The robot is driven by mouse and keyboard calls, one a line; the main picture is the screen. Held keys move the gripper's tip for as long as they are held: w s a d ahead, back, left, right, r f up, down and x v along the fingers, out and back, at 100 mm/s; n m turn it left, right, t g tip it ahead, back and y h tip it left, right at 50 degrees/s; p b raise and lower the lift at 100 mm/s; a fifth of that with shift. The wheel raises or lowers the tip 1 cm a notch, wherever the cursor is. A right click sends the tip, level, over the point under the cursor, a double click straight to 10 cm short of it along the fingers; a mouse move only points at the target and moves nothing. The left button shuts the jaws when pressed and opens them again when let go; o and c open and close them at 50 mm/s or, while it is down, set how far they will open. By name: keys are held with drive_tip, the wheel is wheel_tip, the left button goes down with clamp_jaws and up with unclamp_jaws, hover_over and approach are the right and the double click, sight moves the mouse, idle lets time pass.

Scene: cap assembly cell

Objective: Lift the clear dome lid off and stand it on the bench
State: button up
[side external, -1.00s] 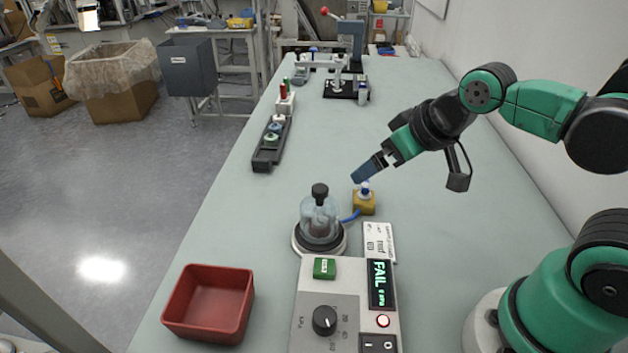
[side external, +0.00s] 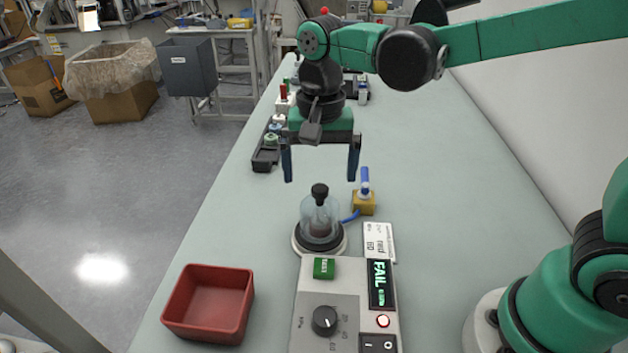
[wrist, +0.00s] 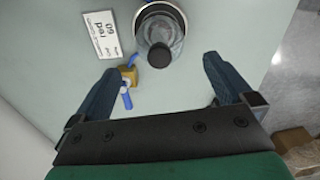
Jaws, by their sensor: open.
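The clear dome lid (side external: 311,212) with a black knob (side external: 320,191) sits upright on a round base (side external: 320,247) with a dark top and pale rim. A dark object shows inside it. In the wrist view the dome (wrist: 172,27) is at the top centre, its black knob (wrist: 159,55) facing the camera. My gripper (side external: 320,180) is open and empty, pointing down. In the side view its blue fingers appear above the knob, one to each side. In the wrist view the fingertips (wrist: 162,72) are spread wide, with the knob between them and slightly ahead. Nothing touches the dome.
A yellow block with a blue lever (side external: 364,202) and a blue hose stands right of the dome. A tester box (side external: 345,310) reading FAIL is in front. A red bin (side external: 209,303) stands at front left. The bench (side external: 450,240) is clear at right.

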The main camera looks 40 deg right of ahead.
drive_tip(key=shift+f, duration=2.5)
drive_tip(key=shift+c, duration=0.2)
drive_tip(key=shift+r, duration=0.1)
drive_tip(key=c, duration=1.4)
wheel_tip(320, 180, up, 19)
drive_tip(key=shift+r, duration=0.1)
clamp_jaws()
approach(320, 188)
drive_tip(key=w+d+f, duration=0.4)
drive_tip(key=w+f, duration=0.3)
drive_tip(key=w, duration=0.2)
drive_tip(key=shift+d, duration=0.4)
